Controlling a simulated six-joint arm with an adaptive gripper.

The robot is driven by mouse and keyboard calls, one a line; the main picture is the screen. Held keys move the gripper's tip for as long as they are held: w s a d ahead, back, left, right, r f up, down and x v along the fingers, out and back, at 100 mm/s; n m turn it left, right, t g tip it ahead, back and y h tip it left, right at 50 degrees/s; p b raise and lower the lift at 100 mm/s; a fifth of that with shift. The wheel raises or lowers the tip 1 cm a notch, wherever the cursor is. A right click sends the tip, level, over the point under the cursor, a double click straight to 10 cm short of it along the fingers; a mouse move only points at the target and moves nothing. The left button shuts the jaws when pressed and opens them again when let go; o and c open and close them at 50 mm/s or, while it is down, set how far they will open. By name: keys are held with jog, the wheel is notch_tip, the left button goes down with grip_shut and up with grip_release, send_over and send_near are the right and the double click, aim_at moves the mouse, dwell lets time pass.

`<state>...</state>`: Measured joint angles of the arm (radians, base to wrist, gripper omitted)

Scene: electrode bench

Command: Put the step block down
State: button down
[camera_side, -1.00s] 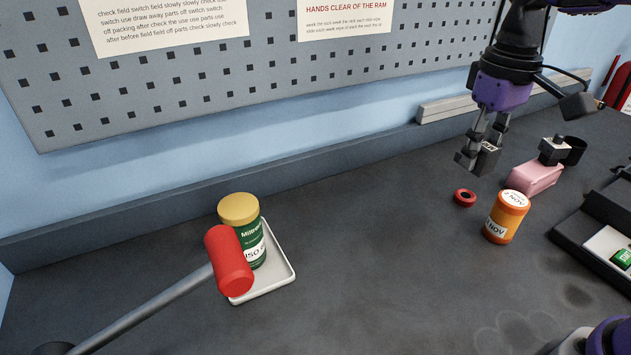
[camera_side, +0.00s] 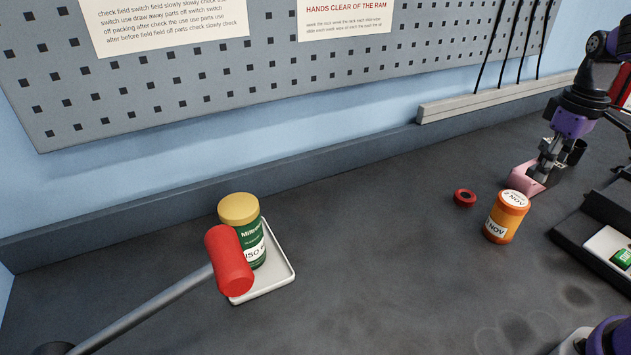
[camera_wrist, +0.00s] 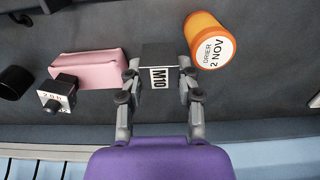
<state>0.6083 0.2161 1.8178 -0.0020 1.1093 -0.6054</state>
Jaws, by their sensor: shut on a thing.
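The step block (camera_wrist: 159,55) is a dark grey block with a white M10 label. In the wrist view it sits between the fingertips of my gripper (camera_wrist: 159,80), which is shut on it. In the side view my gripper (camera_side: 543,172) is low at the right, close by the pink block. The fingers and the pink block make the step block hard to make out there. I cannot tell whether its underside touches the bench.
The pink block (camera_wrist: 90,69) is left of the step block in the wrist view, beside a labelled black-knobbed piece (camera_wrist: 57,93) and a black cup (camera_wrist: 14,82). An orange jar (camera_side: 505,217) and red ring (camera_side: 464,198) stand near. The bench's middle (camera_side: 380,240) is clear.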

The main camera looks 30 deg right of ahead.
aim_at(527, 225)
jog(key=shift+s+d+f, duration=0.25)
jog(key=shift+d+f, duration=0.1)
jog(key=shift+f, duration=0.3)
jog(key=shift+s+d+f, duration=0.25)
jog(key=shift+d+f, duration=0.1)
jog(key=shift+f, duration=0.25)
notch_tip(527, 225, down, 8)
jog(key=shift+f, duration=0.1)
jog(key=c, duration=0.5)
grip_release()
jog(key=shift+f, duration=0.1)
